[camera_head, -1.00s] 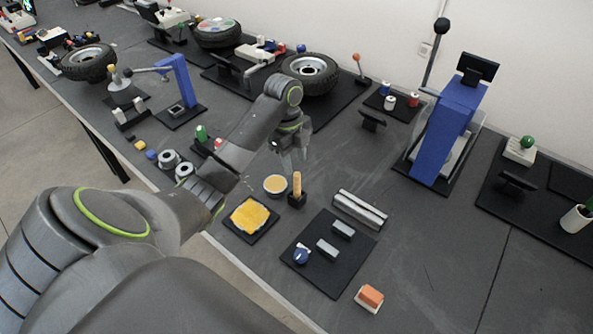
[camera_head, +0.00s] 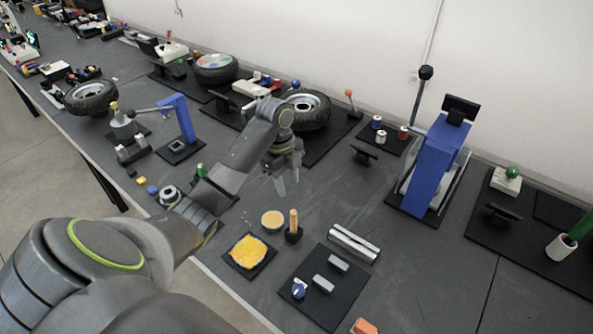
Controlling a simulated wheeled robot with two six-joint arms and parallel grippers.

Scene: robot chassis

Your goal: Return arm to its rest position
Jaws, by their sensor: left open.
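My left arm comes in from the lower left and reaches over the long dark table (camera_head: 430,275). Its gripper (camera_head: 288,186) hangs above the table, fingers apart and pointing down, with nothing seen between them. It is beyond the round bowl with yellow contents (camera_head: 272,221) and the upright wooden-handled tool (camera_head: 294,225). My right gripper is not in view.
A square tray of yellow material (camera_head: 249,253) and a black mat with grey blocks (camera_head: 320,290) lie nearer. A blue press-like stand (camera_head: 432,170) rises to the right. Wheels (camera_head: 308,108) and a smaller blue stand (camera_head: 186,120) are farther left.

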